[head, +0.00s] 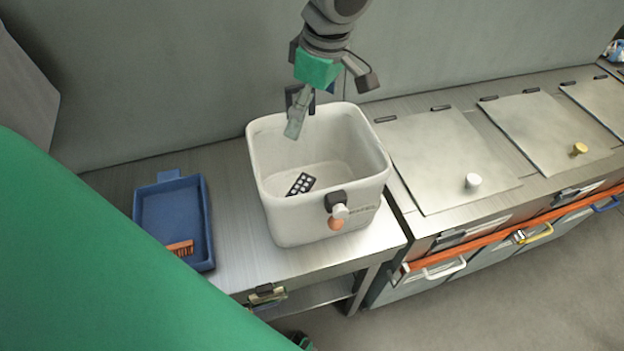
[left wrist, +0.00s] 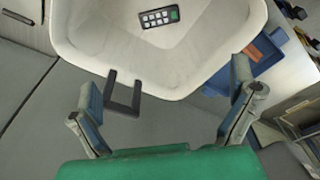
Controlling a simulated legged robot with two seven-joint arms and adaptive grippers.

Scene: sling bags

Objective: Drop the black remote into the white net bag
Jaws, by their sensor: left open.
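The black remote (head: 300,184) lies on the floor of a white, open-topped bag (head: 375,170) that looks like a solid-walled bin; I see no netting. My left gripper (head: 308,112) hangs at the back rim of the bag, above and apart from the remote. In the left wrist view the left gripper (left wrist: 168,97) has its fingers wide apart with nothing between them but a dark hook-shaped piece on the rim. My right gripper is not in view.
A blue tray (head: 150,208) with an orange brush (head: 180,248) stands left of the bag. A metal counter with flat lids and knobs (head: 473,181) lies to the right. A grey wall (head: 150,80) rises behind. A dark clip (head: 336,201) sits on the bag's front.

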